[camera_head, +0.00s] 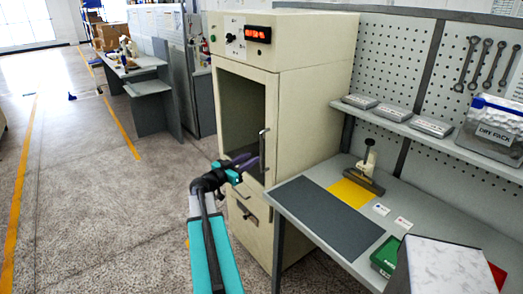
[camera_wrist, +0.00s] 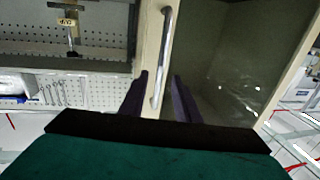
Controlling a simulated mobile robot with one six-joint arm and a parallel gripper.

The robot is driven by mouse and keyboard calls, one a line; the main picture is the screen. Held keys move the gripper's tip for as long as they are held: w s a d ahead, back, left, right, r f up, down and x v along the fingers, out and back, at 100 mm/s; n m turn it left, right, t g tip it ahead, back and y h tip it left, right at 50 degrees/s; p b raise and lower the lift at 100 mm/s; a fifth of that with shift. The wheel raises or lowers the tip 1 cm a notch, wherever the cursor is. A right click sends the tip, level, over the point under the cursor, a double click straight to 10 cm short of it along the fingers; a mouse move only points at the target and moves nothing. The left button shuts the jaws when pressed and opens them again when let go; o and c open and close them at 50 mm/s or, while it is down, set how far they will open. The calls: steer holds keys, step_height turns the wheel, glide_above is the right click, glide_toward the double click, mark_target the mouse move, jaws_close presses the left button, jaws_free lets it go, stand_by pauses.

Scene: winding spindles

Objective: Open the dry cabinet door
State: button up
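The beige dry cabinet (camera_head: 310,85) stands beside the workbench. Its door (camera_head: 229,73) has a pale frame around a dark glass pane and looks shut. A vertical metal bar handle (camera_head: 262,150) sits on the door's right edge. My gripper (camera_head: 248,163) is in front of the door at the handle's lower part. In the wrist view, the handle (camera_wrist: 164,50) runs between my two purple fingers (camera_wrist: 160,95), which stand apart with gaps visible beside the bar. The glass pane (camera_wrist: 225,70) shows reflections there.
A drawer (camera_head: 246,211) is below the door. The workbench (camera_head: 350,262) with a dark mat (camera_head: 325,215) and a small press (camera_head: 367,170) is close on the right. The floor (camera_head: 85,200) left of the cabinet is open.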

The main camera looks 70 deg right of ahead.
mark_target(262, 152)
steer(key=shift+p+x, duration=1.5)
steer(key=shift+x, duration=2.35)
jaws_close()
